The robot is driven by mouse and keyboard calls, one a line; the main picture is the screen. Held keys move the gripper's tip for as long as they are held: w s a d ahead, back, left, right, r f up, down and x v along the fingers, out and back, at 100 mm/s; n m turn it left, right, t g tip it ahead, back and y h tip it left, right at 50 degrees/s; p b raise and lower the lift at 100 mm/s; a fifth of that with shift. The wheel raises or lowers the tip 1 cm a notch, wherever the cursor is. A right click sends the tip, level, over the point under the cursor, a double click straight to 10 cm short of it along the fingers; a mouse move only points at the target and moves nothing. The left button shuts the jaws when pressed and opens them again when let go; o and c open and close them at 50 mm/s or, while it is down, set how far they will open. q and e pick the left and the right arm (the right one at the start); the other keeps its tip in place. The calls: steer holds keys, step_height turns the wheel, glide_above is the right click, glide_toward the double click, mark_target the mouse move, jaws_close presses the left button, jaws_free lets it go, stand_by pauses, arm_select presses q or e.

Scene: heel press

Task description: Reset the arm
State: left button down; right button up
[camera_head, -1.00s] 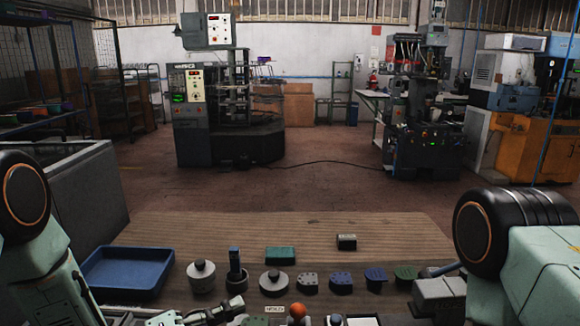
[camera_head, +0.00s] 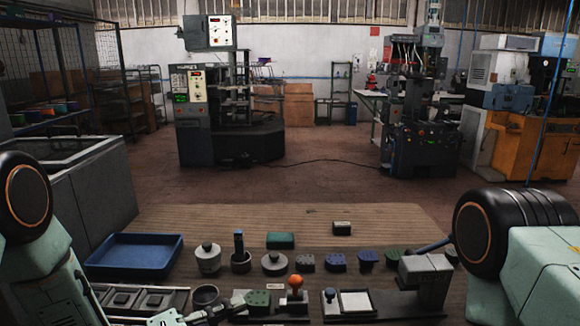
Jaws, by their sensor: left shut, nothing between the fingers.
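My left arm (camera_head: 45,265) comes in at the lower left, bent, with its forearm running down past the bottom edge. My left gripper (camera_head: 215,310) is shut and empty, low over the front of the bench, close to a dark green holed block (camera_head: 257,303). My right arm (camera_head: 535,270) stands at the lower right, with a large black joint. Its gripper is out of the picture.
On the ribbed bench (camera_head: 290,219) stand a blue tray (camera_head: 135,252), grey weights (camera_head: 207,258), a dark cup (camera_head: 205,296), an orange-knobbed lever (camera_head: 296,284) and a grey press (camera_head: 425,280). Several small coloured blocks (camera_head: 336,262) form a row. The bench's far strip is mostly clear.

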arm_select(q)
steer(key=s+a+f+m+g+y+b, duration=0.1)
steer(key=s+a+f+y, duration=0.15)
steer(key=f+y, duration=0.45)
steer(key=s+a+f+m+y+b, duration=0.15)
steer(key=a+f+y, duration=0.25)
steer(key=f, duration=0.8)
steer(key=s+a+f+g+y+b, duration=0.1)
steer(key=s+f+g+b, duration=0.1)
steer(key=s, duration=0.7)
steer(key=s+a+f+g+y+b, duration=0.2)
steer(key=s+f+g+b, duration=0.1)
steer(key=s+f, duration=0.4)
steer(key=s+a+f+g+y+b, duration=0.2)
steer(key=s+f, duration=0.3)
steer(key=s, duration=0.6)
steer(key=shift+a+m+g+b, duration=0.25)
steer(key=shift+m+g+b, duration=0.1)
steer(key=shift+g, duration=0.55)
steer(key=shift+s+r, duration=0.1)
